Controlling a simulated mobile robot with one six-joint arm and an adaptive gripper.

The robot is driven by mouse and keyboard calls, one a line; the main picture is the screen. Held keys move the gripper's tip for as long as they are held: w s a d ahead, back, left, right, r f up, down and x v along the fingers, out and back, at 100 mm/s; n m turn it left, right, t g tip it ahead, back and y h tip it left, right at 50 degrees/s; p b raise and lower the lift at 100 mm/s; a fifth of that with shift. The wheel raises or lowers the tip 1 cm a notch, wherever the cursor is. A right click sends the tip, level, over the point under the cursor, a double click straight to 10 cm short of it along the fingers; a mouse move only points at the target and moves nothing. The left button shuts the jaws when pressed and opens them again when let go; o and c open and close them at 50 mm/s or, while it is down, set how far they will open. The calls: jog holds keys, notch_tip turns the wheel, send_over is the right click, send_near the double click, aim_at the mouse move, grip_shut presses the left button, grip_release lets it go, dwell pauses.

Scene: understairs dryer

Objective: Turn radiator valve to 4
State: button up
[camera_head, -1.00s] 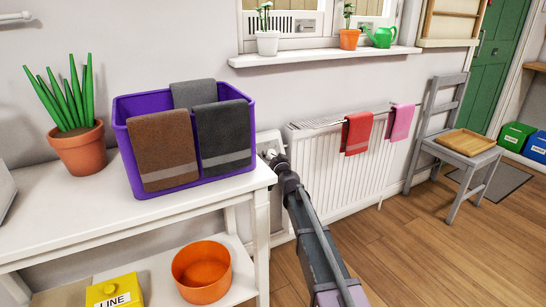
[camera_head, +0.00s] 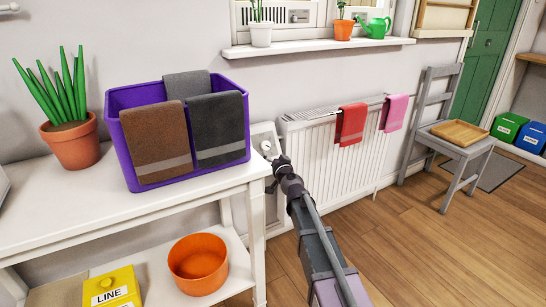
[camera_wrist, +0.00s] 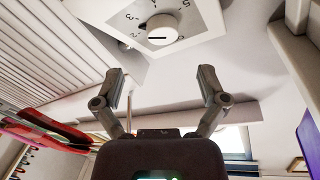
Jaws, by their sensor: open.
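The radiator valve is a round white knob (camera_wrist: 162,30) on a white plate with a grey numbered scale, in the wrist view. The scale appears rotated there, and a short dark line marks the knob's face. I cannot tell which number it points to. In the head view the knob (camera_head: 266,147) is small, between the white table and the radiator (camera_head: 325,165). My gripper (camera_wrist: 162,80) is open and empty, its two fingers apart and short of the knob in the wrist view. In the head view my gripper (camera_head: 277,172) is just below and right of the knob.
The white table (camera_head: 200,190) stands close on the left, with a purple bin (camera_head: 120,135) of towels and a potted plant (camera_head: 72,145). A red towel (camera_head: 351,124) and a pink towel (camera_head: 394,112) hang on the radiator. The floor right of my arm is clear.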

jog(key=n+g+y+p, duration=0.1)
jog(key=n+g+p, duration=0.55)
jog(key=p, duration=0.65)
send_near(266, 145)
jog(key=f+v, duration=0.1)
jog(key=v, duration=0.3)
jog(key=shift+s+d+n+t, duration=0.2)
jog(key=shift+s+n+t, duration=0.05)
jog(key=shift+t, duration=0.2)
jog(key=b+x, duration=0.5)
jog(key=x, duration=0.8)
jog(key=shift+w+a+b, duration=0.25)
jog(key=shift+a+b, duration=0.1)
jog(key=shift+a, duration=0.05)
jog(key=c, duration=1.1)
